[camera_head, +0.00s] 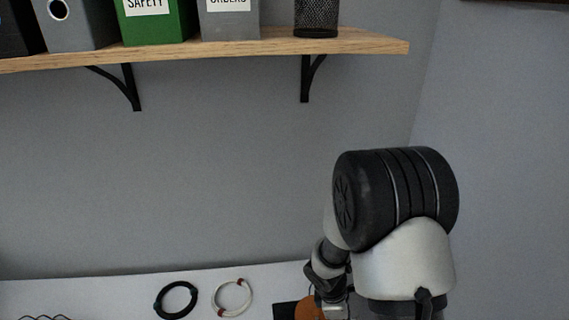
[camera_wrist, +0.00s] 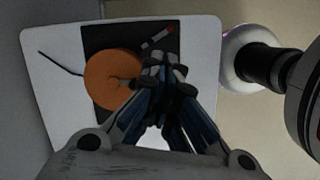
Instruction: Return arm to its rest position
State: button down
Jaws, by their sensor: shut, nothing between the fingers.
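My arm stands at the right of the head view, bent, with its upper joint high against the wall. My gripper (camera_wrist: 163,72) shows in the wrist view with its fingertips together and nothing between them. It is over the table, in front of a round orange thing (camera_wrist: 108,78) on a dark mat (camera_wrist: 101,38). The gripper hides part of both. I cannot tell its height above them. In the head view the orange thing (camera_head: 308,309) shows only partly beside my arm.
A black cable ring (camera_head: 160,302) and a white one (camera_head: 219,306) lie on the white table (camera_head: 112,290). A wooden shelf (camera_head: 200,52) above holds a green binder (camera_head: 157,27), grey binders and a black mesh cup (camera_head: 316,17). A small red-tipped item (camera_wrist: 158,39) lies on the mat.

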jog(key=s+d+r+m+t+b, duration=0.1)
jog(key=s+r+m, duration=0.25)
jog(key=r, duration=0.55)
jog(key=s+d+r+m+t, duration=0.1)
jog(key=s+r+m, duration=0.1)
jog(key=r+m, duration=0.5)
jog(key=s+a+r+m+t+y+b, duration=0.1)
jog(key=s+a+r+m, duration=0.1)
jog(key=s+r, duration=0.3)
jog(key=s+a+r+m+t+y, duration=0.1)
jog(key=s+r+m+y, duration=0.1)
jog(key=s+r, duration=0.4)
jog(key=s+m, duration=0.1)
jog(key=s, duration=0.1)
jog(key=shift+s+a+r+m+b, duration=0.15)
jog(key=shift+s+a+m+b, duration=0.15)
jog(key=shift+a+m+b, duration=0.1)
